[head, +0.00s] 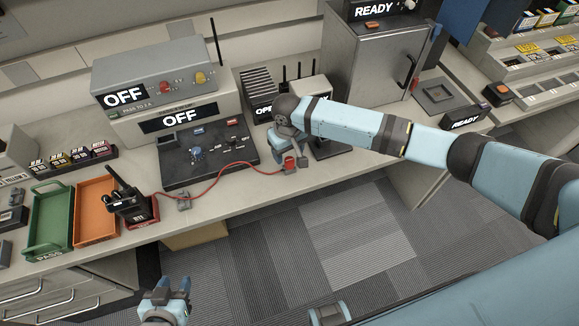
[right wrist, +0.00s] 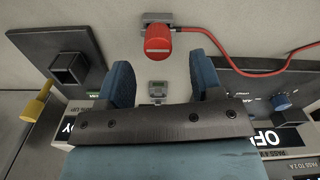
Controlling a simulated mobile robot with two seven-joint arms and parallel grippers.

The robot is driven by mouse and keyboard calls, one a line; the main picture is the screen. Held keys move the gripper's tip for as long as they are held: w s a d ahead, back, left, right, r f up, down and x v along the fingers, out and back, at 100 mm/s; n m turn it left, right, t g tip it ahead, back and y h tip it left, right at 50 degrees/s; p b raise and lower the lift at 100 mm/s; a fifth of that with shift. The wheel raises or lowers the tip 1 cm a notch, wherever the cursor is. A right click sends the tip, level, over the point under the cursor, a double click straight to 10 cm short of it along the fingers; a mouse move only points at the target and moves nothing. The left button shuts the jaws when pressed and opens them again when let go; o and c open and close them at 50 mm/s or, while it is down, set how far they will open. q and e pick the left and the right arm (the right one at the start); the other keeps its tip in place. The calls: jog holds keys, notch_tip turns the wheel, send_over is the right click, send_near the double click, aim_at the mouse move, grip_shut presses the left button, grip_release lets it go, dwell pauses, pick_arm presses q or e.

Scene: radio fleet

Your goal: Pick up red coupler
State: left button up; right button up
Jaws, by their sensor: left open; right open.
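The red coupler (head: 290,163) sits near the front edge of the bench, with a red cable running left from it. In the right wrist view the red coupler (right wrist: 158,43) stands at a small grey holder (right wrist: 157,18), beyond the fingertips and roughly centred between them. My right gripper (head: 283,151) is over the bench close to the coupler, and its open fingers (right wrist: 164,82) hold nothing. I cannot tell from the head view whether it touches the coupler. My left gripper (head: 172,288) is open and empty, low in front of the bench.
A dark control panel (head: 210,172) with knobs lies left of the coupler. The red cable (head: 222,172) runs to a small grey block (head: 184,201). A handheld radio (head: 132,205), an orange tray (head: 95,235) and a green tray (head: 43,245) stand further left.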

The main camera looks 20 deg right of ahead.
aim_at(289, 159)
jog(key=f, duration=0.4)
jog(key=shift+s+d+f, duration=0.1)
jog(key=shift+s+f, duration=0.1)
jog(key=shift+f, duration=0.1)
jog(key=c, duration=0.7)
jog(key=shift+c, duration=0.2)
jog(key=shift+r, duration=0.15)
